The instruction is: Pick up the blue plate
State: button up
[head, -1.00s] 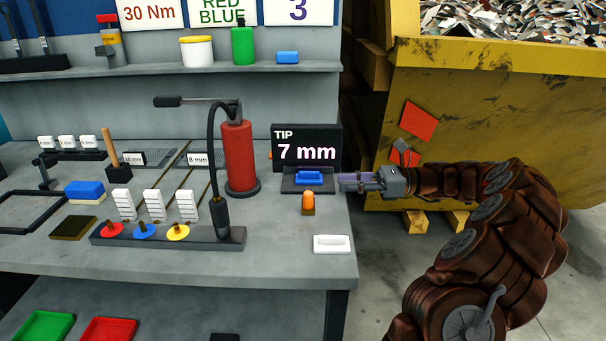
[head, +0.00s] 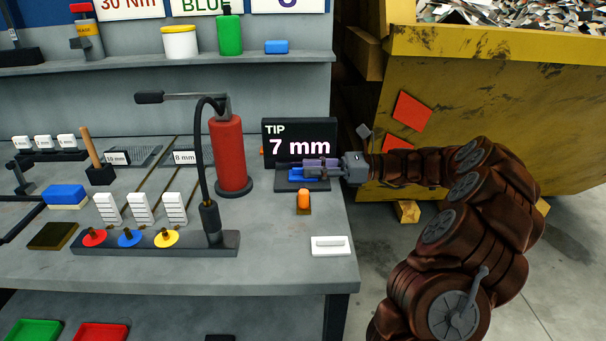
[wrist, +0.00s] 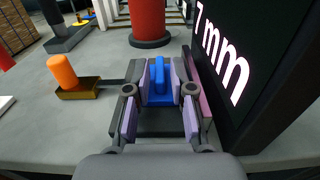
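A small blue plate (head: 296,175) with an upright grip sits on a dark stand in front of the "7 mm" display (head: 300,145). It also shows in the wrist view (wrist: 158,96), with its grip upright between my finger pads. My gripper (head: 285,165) reaches in from the right, low over the stand. In the wrist view my gripper (wrist: 160,78) has its purple pads on both sides of the grip, with a narrow gap visible. The gripper is open. The fingers hide part of the plate in the head view.
An orange knob on a brass block (head: 304,201) stands close by, with a white block (head: 330,246) nearer the front edge. A red cylinder (head: 231,157) stands to the left. The display stands right beside my gripper. A yellow skip (head: 470,110) is at the right.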

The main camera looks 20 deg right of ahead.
jog(key=shift+w+a, duration=0.25)
jog(key=shift+a, duration=0.4)
grip_shut()
notch_tip(320, 180, up, 18)
jog(key=p, duration=0.1)
dwell(0.4)
